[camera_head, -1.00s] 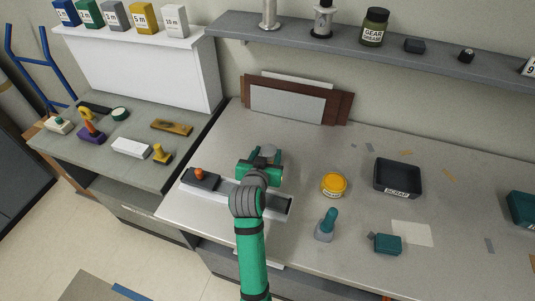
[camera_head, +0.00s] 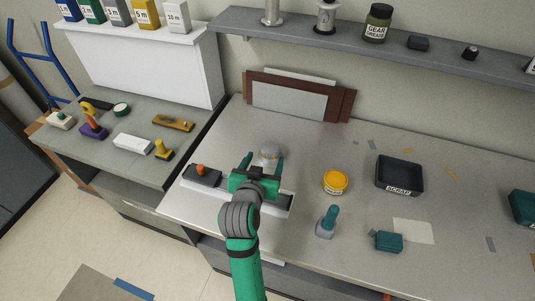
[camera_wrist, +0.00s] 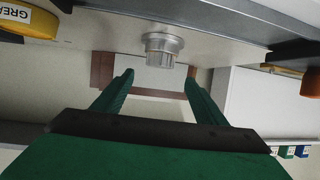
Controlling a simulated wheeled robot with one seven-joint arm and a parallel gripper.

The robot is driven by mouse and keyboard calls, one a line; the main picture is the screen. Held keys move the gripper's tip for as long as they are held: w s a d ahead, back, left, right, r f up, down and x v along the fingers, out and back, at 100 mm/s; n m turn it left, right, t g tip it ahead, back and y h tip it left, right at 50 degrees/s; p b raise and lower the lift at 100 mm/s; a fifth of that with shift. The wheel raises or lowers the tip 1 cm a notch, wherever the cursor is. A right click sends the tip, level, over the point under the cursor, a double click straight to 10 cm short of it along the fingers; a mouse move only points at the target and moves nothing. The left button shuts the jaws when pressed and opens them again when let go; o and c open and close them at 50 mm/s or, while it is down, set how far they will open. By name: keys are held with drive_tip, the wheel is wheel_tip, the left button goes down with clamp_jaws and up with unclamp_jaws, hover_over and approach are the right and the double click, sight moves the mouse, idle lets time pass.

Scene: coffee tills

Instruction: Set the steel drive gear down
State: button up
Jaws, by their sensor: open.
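The steel drive gear (camera_head: 269,151) stands on the grey workbench (camera_head: 300,148), behind my gripper and in front of the leaning panels. It also shows in the wrist view (camera_wrist: 162,46), a silvery stepped round piece beyond my fingertips, with the bench surface at the top of that picture. My gripper (camera_head: 261,162) is open. Its two green fingers are spread wide with nothing between them in the wrist view (camera_wrist: 158,79), and the gear is apart from them. The gear's near lower side is partly hidden by my gripper in the head view.
A dark box with an orange knob (camera_head: 203,175) is left of my gripper, by a grey tray (camera_head: 282,204). A yellow tin (camera_head: 335,182), teal-handled tool (camera_head: 327,222), teal block (camera_head: 389,242) and black scrap bin (camera_head: 399,176) are to the right. Brown panels (camera_head: 338,102) lean behind.

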drive_tip(key=shift+v, duration=2.15)
